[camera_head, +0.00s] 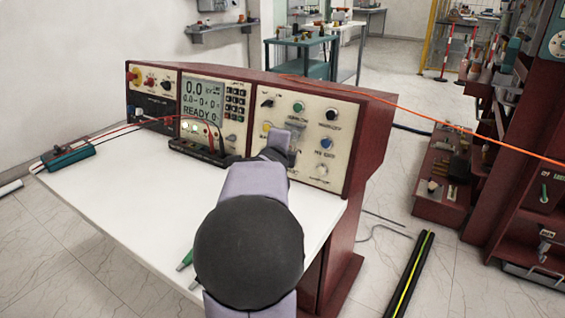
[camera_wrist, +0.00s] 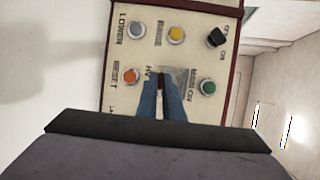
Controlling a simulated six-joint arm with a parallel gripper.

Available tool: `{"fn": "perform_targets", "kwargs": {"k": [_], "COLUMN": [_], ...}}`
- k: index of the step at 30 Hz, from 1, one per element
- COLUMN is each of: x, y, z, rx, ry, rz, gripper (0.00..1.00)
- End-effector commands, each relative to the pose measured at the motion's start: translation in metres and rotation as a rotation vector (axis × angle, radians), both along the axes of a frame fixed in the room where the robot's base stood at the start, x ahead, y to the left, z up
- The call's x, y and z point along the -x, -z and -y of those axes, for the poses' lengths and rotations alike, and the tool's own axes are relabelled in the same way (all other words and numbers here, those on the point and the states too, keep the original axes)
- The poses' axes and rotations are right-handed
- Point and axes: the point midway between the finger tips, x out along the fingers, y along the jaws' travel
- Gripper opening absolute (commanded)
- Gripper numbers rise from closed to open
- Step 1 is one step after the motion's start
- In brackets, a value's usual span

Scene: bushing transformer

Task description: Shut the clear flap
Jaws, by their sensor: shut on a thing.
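The clear flap is a greyish see-through plate on the right-hand panel of the red console, and it shows in the head view (camera_head: 294,126) just below the green button. In the wrist view the flap (camera_wrist: 184,74) is a pale see-through patch by the fingertips, close to the HV label. My gripper (camera_wrist: 160,79) has its two blue fingers close together at the flap, with a thin dark red strip visible between them. I take it to be shut on the flap; the flap's exact tilt is unclear. In the head view my gripper (camera_head: 275,150) is mostly hidden by my arm.
In the wrist view a green button (camera_wrist: 208,88), a yellow button (camera_wrist: 177,33), an orange button (camera_wrist: 131,77) and a black switch (camera_wrist: 217,38) surround the fingers. The white tabletop (camera_head: 130,195) is largely clear.

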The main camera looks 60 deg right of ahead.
Motion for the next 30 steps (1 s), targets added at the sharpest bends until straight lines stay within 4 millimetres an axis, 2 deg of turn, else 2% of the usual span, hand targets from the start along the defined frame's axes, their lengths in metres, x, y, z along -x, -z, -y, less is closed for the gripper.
{"fn": "perform_targets", "kwargs": {"k": [9,30], "x": [-0.001,-0.001], "y": [0.014,0.03], "z": [0.005,0.018], "rx": [0.16,0.456], "ry": [-0.001,-0.001], "rz": [0.003,0.002], "gripper": [0.0,0.0]}}
